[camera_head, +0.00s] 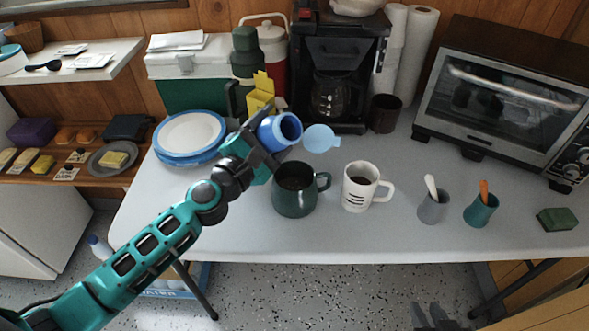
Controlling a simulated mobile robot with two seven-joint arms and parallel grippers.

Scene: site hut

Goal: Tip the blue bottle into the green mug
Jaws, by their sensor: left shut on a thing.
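My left gripper (266,150) is shut on the blue bottle (280,131) and holds it above the table. The bottle is tilted, with its open mouth towards the right. A light blue round cap (321,138) shows beside the mouth; I cannot tell whether it is attached. The dark green mug (294,200) stands upright on the table, below and slightly right of the bottle, with its handle to the right. Something dark is inside it. Dark grey finger-like shapes at the bottom edge look like my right gripper (436,316); most of it is cut off.
A white mug (360,188) stands just right of the green mug. Blue-rimmed plates (189,134) are at the left, and a coffee maker (336,75) is behind. A grey cup (432,208), a teal cup (480,211), a green sponge (557,219) and a toaster oven (502,100) are on the right.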

